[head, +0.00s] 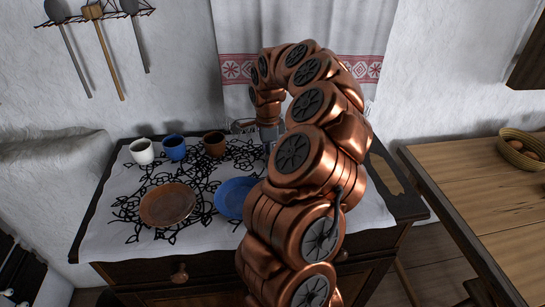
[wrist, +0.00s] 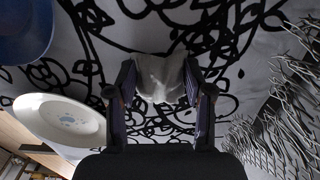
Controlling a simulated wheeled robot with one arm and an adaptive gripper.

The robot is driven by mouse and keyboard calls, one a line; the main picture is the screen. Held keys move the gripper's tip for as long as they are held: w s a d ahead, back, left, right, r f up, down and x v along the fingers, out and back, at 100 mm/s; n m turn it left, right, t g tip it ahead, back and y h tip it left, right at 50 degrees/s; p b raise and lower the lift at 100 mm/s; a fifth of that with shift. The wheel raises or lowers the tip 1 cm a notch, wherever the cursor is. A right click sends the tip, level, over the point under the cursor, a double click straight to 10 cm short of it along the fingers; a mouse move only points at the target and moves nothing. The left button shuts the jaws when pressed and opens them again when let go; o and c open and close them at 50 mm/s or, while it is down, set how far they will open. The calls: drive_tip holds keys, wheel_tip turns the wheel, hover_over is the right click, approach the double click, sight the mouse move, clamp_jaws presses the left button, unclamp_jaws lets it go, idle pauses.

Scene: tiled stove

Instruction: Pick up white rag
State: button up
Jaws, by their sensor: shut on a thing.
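The white rag (wrist: 158,80) is a small pale, crumpled cloth between my two dark fingers in the wrist view. My gripper (wrist: 160,82) is shut on it, with a finger at each side. The patterned cloth on the cabinet lies behind the rag. I cannot tell whether the rag still touches it. In the head view my copper arm arches over the cabinet top, with my gripper (head: 268,137) pointing down near its back. The rag is hidden there.
A blue plate (head: 235,196) and brown plate (head: 167,204) lie left of my arm. White (head: 142,151), blue (head: 174,147) and brown (head: 214,143) cups stand behind.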

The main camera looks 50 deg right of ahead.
drive_tip(key=shift+c, duration=1.1)
drive_tip(key=shift+r+b, duration=0.45)
drive_tip(key=shift+r, duration=0.45)
drive_tip(key=shift+s+r+b, duration=0.1)
drive_tip(key=shift+r+b, duration=0.2)
drive_tip(key=shift+r, duration=0.55)
drive_tip(key=s+a+b, duration=0.1)
drive_tip(key=s+a, duration=0.1)
drive_tip(key=s, duration=0.3)
drive_tip(key=s+a+r+b, duration=0.1)
drive_tip(key=s+a+b, duration=0.1)
drive_tip(key=s, duration=0.3)
drive_tip(key=s+a+b, duration=0.1)
drive_tip(key=s, duration=0.3)
drive_tip(key=shift+s+a+r+b, duration=0.25)
drive_tip(key=shift+s+a+b, duration=0.05)
drive_tip(key=shift+s+a, duration=0.1)
drive_tip(key=o, duration=0.4)
drive_tip(key=c, duration=0.4)
drive_tip(key=shift+w, duration=0.15)
drive_tip(key=shift+c, duration=0.2)
